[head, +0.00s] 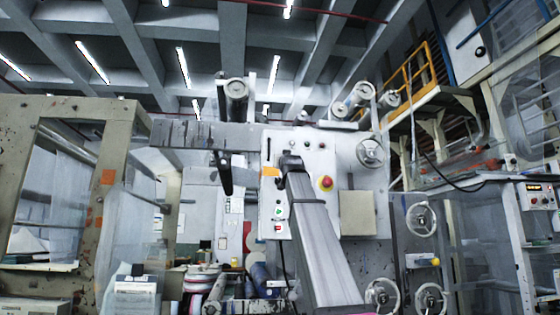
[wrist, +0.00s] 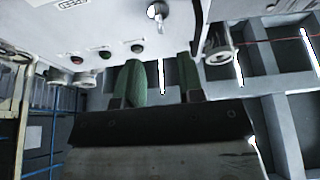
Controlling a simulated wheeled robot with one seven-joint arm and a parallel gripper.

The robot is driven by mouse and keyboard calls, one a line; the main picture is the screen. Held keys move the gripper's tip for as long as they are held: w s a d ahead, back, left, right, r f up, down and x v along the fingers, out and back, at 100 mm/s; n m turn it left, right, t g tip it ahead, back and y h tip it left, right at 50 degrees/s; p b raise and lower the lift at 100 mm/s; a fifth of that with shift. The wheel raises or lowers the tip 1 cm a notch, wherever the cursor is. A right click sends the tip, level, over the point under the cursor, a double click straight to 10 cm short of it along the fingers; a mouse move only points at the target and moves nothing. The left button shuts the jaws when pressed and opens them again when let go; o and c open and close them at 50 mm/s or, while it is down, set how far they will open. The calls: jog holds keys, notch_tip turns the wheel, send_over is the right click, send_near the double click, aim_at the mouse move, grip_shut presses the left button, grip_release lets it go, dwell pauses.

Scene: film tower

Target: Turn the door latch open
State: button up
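A small silver latch or key-like knob (wrist: 157,12) shows at the top of the wrist view, on a pale panel. I take it for the door latch; I cannot make it out surely in the head view. My gripper (wrist: 158,72) has two green fingers spread apart with nothing between them. The latch lies beyond the fingertips, apart from them. In the head view my gripper (head: 290,163) is a dark shape at the top of my grey arm, in front of the control panel (head: 310,150); its fingers cannot be told apart there.
Rollers (head: 236,88) stick out above, a handwheel (head: 370,152) is at the right, and a dark bar (head: 224,175) hangs at the left. In the wrist view, small buttons (wrist: 105,54) and a round fitting (wrist: 220,45) are near the fingers.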

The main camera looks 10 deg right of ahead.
jog(key=x, duration=0.9)
jog(key=shift+w, duration=0.2)
grip_shut()
